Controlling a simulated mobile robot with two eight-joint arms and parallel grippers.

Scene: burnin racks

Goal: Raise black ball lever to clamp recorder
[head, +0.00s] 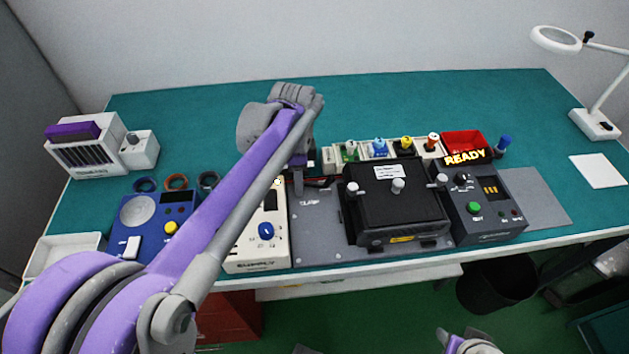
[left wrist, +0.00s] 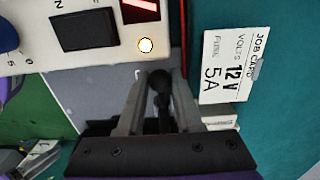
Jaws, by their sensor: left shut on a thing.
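The black ball lever (left wrist: 160,84) shows in the left wrist view, its ball and dark stem between my two grey fingers. My left gripper (left wrist: 160,100) is shut on it. In the head view my left gripper (head: 299,182) reaches down at the left end of the grey plate (head: 318,230), and the lever is mostly hidden there. The recorder is a black box (head: 408,212) on this plate, to the right of the gripper, with a white label and light knobs on top. Only a piece of my right arm shows at the bottom edge, its jaws out of sight.
A cream power supply (head: 257,252) stands close left of the plate. A grey unit with a lit READY sign (head: 465,158) stands right of the recorder. A job card (left wrist: 225,65) reads 12 V, 5A. The table's back is clear.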

